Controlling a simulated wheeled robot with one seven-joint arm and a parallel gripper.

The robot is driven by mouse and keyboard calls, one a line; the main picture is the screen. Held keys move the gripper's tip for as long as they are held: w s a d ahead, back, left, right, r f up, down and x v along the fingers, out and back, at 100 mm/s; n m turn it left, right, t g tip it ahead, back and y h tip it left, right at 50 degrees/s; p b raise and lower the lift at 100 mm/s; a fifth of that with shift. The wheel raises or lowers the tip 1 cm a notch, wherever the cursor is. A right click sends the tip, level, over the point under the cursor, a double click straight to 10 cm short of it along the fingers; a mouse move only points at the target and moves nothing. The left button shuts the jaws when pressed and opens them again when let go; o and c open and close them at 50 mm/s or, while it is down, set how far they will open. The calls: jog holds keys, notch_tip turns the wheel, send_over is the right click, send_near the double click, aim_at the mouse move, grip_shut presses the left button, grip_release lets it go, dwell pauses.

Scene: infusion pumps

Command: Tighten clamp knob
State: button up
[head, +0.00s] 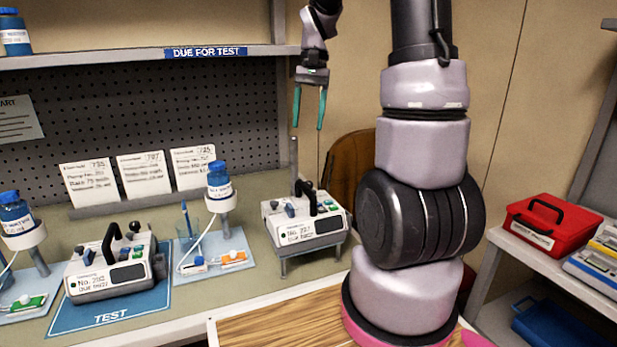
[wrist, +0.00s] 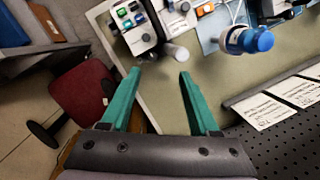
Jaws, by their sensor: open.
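A white pump (head: 307,220) with a black handle sits on a small metal stand (head: 283,265) at the bench's right end. A thin upright pole (head: 294,155) rises behind it. My gripper (head: 310,112) is open and empty, pointing down, above and slightly behind this pump. In the wrist view the teal fingers of my gripper (wrist: 158,76) are spread. The pump (wrist: 140,25) lies beyond the fingertips, with the pale pole end (wrist: 175,53) nearer them. I cannot make out a clamp knob for certain; it may be hidden behind the pump.
Another pump (head: 110,265) stands on the blue TEST mat (head: 150,305). A blue-capped bottle (head: 218,180) stands on a holder left of the stand; it also shows in the wrist view (wrist: 250,40). A shelf (head: 130,57) runs above the bench. A red box (head: 550,228) is at right.

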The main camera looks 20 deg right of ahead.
jog(key=g, duration=0.2)
send_near(308, 182)
notch_tip(308, 182, up, 3)
jog(key=f, duration=0.1)
jog(key=shift+m+y, duration=0.3)
jog(key=shift+m, duration=0.1)
jog(key=x, duration=0.6)
jog(key=d+x, duration=0.1)
jog(key=x, duration=0.3)
jog(key=shift+w+f, duration=0.25)
jog(key=shift+f, duration=0.05)
grip_shut()
